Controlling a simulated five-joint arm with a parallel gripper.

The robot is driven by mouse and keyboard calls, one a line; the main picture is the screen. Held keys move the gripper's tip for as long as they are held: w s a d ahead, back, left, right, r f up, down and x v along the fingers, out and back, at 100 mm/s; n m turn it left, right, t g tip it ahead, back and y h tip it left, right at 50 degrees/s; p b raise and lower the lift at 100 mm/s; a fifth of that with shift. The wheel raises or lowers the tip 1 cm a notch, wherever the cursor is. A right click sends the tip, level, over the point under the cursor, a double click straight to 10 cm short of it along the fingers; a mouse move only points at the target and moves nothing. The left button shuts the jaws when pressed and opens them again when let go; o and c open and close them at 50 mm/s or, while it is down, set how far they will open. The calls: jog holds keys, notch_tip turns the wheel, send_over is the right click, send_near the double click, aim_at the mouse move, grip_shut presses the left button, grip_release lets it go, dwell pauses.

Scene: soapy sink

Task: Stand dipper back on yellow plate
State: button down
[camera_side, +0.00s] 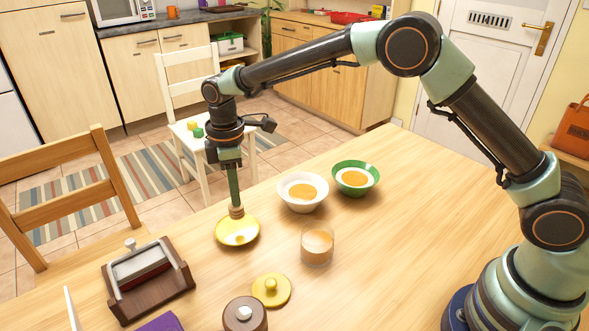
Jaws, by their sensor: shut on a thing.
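The dipper (234,187) has a green handle and a ridged wooden head. It hangs upright, head down, over the middle of the yellow plate (222,239). Whether the head touches the plate or is just above it I cannot tell. My gripper (230,160) points straight down and is shut on the top of the green handle, hiding the handle's upper end. The yellow plate lies on the wooden table near its far left edge.
A white bowl (293,204) and a green bowl (345,190) stand right of the plate. A glass (317,252), a yellow lid (281,296) and a brown pot (237,321) are nearer. A wooden holder (176,293) stands left. The table's right middle is clear.

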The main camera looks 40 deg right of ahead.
aim_at(238, 213)
jog(key=shift+f, duration=2)
jog(key=shift+f, duration=0.1)
jog(key=c, duration=0.8)
grip_release()
